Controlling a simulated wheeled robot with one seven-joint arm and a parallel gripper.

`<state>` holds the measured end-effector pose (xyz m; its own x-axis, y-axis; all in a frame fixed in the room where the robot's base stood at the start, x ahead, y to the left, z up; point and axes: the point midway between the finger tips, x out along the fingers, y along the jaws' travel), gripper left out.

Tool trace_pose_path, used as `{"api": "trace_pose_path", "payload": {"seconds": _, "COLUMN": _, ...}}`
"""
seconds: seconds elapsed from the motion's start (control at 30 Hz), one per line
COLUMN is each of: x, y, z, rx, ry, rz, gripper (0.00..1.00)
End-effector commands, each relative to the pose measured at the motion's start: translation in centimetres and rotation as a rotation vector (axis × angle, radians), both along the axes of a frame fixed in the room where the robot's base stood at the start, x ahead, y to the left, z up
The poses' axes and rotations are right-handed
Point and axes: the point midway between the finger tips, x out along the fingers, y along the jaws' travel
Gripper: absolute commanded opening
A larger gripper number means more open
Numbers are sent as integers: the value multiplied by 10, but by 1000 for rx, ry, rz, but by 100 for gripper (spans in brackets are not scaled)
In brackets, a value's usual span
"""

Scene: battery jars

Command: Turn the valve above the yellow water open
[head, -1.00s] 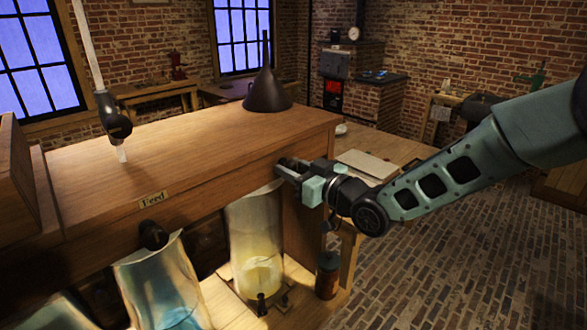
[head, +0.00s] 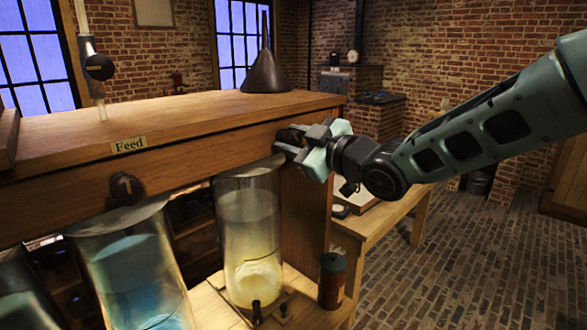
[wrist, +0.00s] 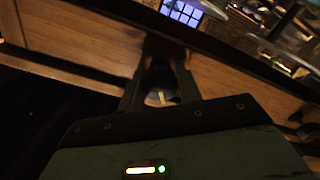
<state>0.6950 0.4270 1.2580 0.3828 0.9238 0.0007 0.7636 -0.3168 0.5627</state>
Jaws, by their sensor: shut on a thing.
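My gripper (head: 287,143) is shut on this valve, reaching in from the right. In the wrist view the dark valve (wrist: 161,97) sits between the fingers, with a small pale yellow mark on it. The scene there is dim, so the knob's exact angle is hard to tell.
A second valve (head: 127,189) is on the beam above the jar of blue water (head: 140,275). A "Feed" label (head: 129,146) is on the beam. A dark funnel (head: 266,75) stands on top. Brick floor lies open at right.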

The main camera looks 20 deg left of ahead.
Motion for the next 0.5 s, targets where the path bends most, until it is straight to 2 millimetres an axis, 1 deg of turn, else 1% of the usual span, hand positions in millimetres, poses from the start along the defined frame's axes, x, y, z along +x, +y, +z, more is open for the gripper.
{"api": "trace_pose_path", "payload": {"seconds": 0.03, "x": -1, "y": 0, "z": -9, "rx": -15, "ry": -45, "rz": 1, "gripper": 12}}
{"api": "trace_pose_path", "payload": {"seconds": 0.5, "x": 0, "y": 0, "z": -7, "rx": -186, "ry": -455, "rz": 0, "gripper": 12}}
